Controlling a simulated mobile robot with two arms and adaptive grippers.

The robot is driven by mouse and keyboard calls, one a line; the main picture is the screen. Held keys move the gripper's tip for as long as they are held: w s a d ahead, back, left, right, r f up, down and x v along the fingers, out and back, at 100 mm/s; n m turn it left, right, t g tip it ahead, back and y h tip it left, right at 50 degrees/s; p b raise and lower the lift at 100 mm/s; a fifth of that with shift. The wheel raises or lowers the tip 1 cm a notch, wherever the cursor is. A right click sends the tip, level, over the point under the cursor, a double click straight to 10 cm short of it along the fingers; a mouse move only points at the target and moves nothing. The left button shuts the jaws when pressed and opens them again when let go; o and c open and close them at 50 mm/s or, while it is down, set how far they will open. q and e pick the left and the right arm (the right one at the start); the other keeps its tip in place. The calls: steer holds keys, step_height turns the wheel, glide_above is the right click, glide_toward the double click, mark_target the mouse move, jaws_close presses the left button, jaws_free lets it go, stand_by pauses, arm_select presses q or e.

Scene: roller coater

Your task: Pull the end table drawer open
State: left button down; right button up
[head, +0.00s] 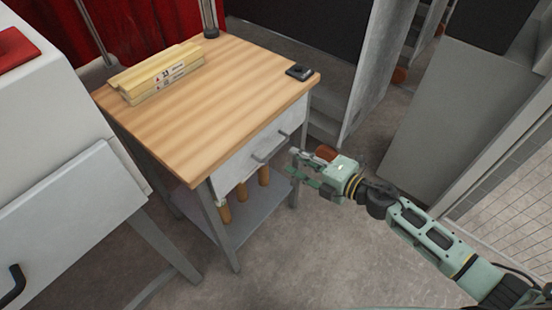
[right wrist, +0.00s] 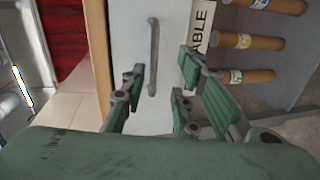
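The end table (head: 205,95) has a wooden top and a pale grey drawer front (head: 236,172) below it. The drawer looks shut. A grey bar handle (head: 271,147) runs along the drawer front; in the right wrist view the handle (right wrist: 153,55) stands upright in the picture. My right gripper (head: 294,163) is just in front of the drawer, near the handle's right end. In the right wrist view its fingers (right wrist: 162,68) are spread apart, with the handle's lower end showing between them. I cannot tell whether they touch it. My left gripper is not in view.
Several brown cylinders (right wrist: 255,41) are under the drawer, above the table's lower shelf (head: 255,215). Yellow-wrapped bars (head: 160,75) and a small black object (head: 299,72) lie on the top. A white machine (head: 60,170) stands at left. The floor in front (head: 300,260) is clear.

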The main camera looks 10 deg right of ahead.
mark_target(276, 148)
steer(key=shift+n, duration=0.4)
steer(key=x, duration=0.5)
steer(key=r+x, duration=0.1)
steer(key=x, duration=0.2)
steer(key=shift+s+a, duration=0.25)
steer(key=shift+a, duration=0.1)
steer(key=shift+c, duration=0.5)
jaws_close()
